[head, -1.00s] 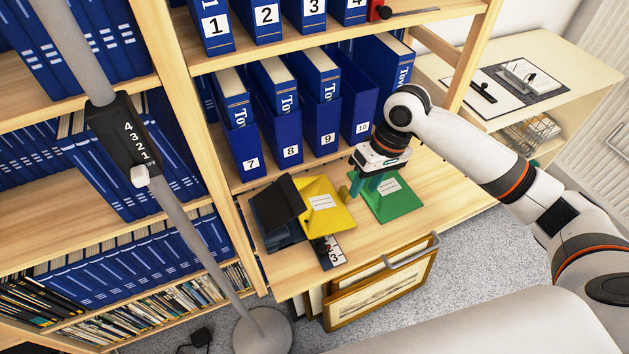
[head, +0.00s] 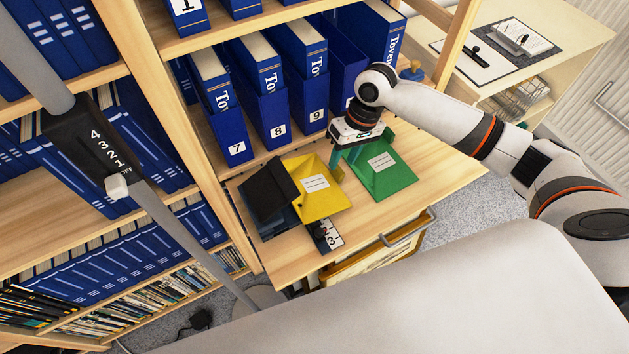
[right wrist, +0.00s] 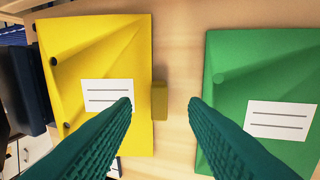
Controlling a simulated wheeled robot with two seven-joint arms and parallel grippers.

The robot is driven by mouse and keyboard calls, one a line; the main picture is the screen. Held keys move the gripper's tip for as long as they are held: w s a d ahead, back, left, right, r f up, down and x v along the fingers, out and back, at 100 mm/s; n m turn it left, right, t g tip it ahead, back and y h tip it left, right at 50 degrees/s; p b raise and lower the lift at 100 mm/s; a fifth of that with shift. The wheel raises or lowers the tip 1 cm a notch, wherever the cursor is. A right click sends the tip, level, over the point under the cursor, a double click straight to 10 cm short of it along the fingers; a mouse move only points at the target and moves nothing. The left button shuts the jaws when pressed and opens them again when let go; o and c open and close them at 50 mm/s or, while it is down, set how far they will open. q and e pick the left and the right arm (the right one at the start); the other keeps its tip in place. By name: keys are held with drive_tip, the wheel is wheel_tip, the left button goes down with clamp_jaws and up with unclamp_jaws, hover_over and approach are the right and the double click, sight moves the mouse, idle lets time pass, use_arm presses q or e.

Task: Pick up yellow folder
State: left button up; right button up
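The yellow folder (head: 322,201) lies on the wooden shelf board, between a dark folder and the green folder (head: 385,175). In the right wrist view, the yellow folder (right wrist: 95,60) has a white label and a small yellow tab (right wrist: 159,100) on its right edge. My right gripper (head: 346,158) is over the gap between the yellow and green folders. Its two green fingers (right wrist: 159,104) are apart, with the tab showing between them and nothing visibly gripped. The left finger overlaps the yellow folder's edge in that view; contact cannot be told. My left gripper is not in view.
A dark folder (head: 268,200) lies against the yellow folder's left side. A small numbered card (head: 328,236) lies in front. Blue binders (head: 231,130) stand behind, with a shelf above. The board's right part (head: 440,160) is clear.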

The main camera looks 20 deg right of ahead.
sight(338, 168)
drive_tip(key=x, duration=0.3)
drive_tip(key=shift+w+a+f, duration=0.1)
drive_tip(key=shift+f, duration=0.25)
clamp_jaws()
drive_tip(key=shift+r, duration=0.1)
